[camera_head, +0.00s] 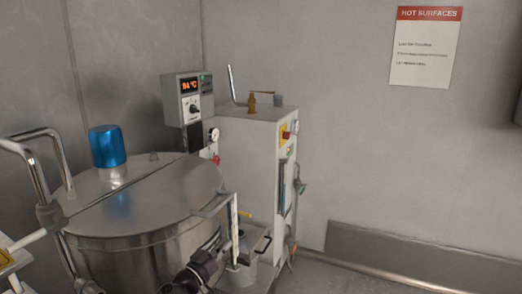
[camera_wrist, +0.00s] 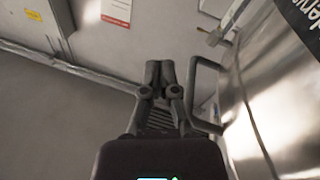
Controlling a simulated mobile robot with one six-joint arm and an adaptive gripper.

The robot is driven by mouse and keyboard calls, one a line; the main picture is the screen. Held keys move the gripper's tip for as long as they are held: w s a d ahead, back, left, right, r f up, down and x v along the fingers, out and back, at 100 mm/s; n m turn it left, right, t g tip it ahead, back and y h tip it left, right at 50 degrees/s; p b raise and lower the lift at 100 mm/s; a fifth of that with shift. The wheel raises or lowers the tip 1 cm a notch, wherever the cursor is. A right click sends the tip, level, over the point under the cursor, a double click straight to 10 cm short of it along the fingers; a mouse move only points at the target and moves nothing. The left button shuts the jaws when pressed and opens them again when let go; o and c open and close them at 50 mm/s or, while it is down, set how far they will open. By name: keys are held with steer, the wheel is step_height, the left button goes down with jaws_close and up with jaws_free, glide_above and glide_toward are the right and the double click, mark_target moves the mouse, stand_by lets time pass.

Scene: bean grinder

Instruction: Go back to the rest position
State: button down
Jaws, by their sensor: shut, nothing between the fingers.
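My gripper (camera_wrist: 160,72) is shut and empty in the wrist view, with its two dark fingertips together. A bent handle bar (camera_wrist: 204,64) is just right of the fingers; I cannot tell from this view whether they touch. The curved steel drum (camera_wrist: 262,110) is farther right. In the head view the large steel drum (camera_head: 140,262) has a flat lid and a blue cap (camera_head: 107,146) on top. A dark jointed part at the bottom, in front of the drum, seems to be my arm; my fingertips are not clear there.
A white cabinet (camera_head: 245,150) with a control box (camera_head: 187,99) showing orange digits stands behind the drum. A bent steel pipe (camera_head: 32,150) rises at the left. A "HOT SURFACES" sign (camera_head: 425,47) hangs on the wall. Floor at the right (camera_head: 350,275) is clear.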

steer(key=w+d+f+g, duration=0.1)
steer(key=d+f+g, duration=0.8)
steer(key=d, duration=0.7)
steer(key=s+d+f+n+g+y, duration=0.4)
steer(key=s+d+f+g+y, duration=0.35)
steer(key=d+f+y, duration=0.4)
step_height(320, 180, up, 16)
steer(key=p, duration=1.7)
steer(key=shift+a+r, duration=0.15)
steer(key=shift+a, duration=0.05)
